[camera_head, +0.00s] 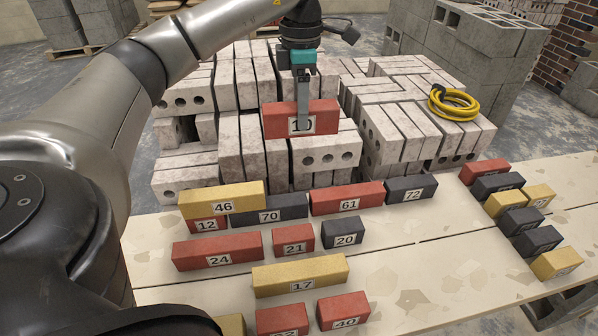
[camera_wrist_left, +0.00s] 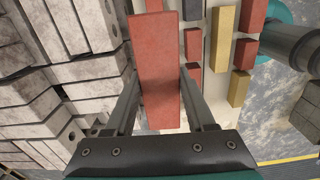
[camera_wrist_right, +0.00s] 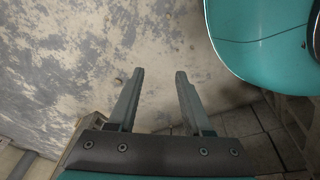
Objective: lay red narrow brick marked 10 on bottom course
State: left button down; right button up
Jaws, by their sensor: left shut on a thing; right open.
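The red brick marked 10 (camera_head: 272,122) is held in the air by my left gripper (camera_head: 303,98), above and behind the row of bricks. It also shows in the left wrist view (camera_wrist_left: 155,70), between the two fingers. The back row on the table has red 12 (camera_head: 207,225), black 70 (camera_head: 240,216), red 61 (camera_head: 325,202) and black 72 (camera_head: 393,195). Yellow 46 (camera_head: 190,200) lies on top at its left end. My right gripper (camera_wrist_right: 160,73) is open and empty, away from the bricks; the head view does not show it.
In front lie red 24 (camera_head: 185,255), red 21 (camera_head: 285,234), black 20 (camera_head: 338,230), yellow 17 (camera_head: 265,280) and red 40 (camera_head: 335,305). Several bricks, including a red one (camera_head: 480,172), lie at the right. Stacked pale blocks (camera_head: 190,165) and a yellow hose (camera_head: 455,105) stand behind.

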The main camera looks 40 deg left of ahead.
pick_arm(q)
jog(key=shift+a, duration=0.2)
jog(key=shift+f+n, duration=0.3)
jog(key=shift+f+b, duration=3.75)
jog(key=shift+f, duration=5.85)
pick_arm(e)
jog(key=w+a+r, duration=0.1)
jog(key=w+r, duration=0.2)
jog(key=r, duration=0.4)
jog(key=w+a+r+t, duration=0.1)
jog(key=w+a+r, duration=0.1)
jog(key=r, duration=0.5)
jog(key=shift+w+a+t+y, duration=0.25)
jog(key=shift+w+t+y, duration=0.05)
jog(key=shift+w, duration=0.45)
pick_arm(q)
jog(key=shift+c, duration=1.2)
grip_release()
jog(key=shift+f, duration=0.2)
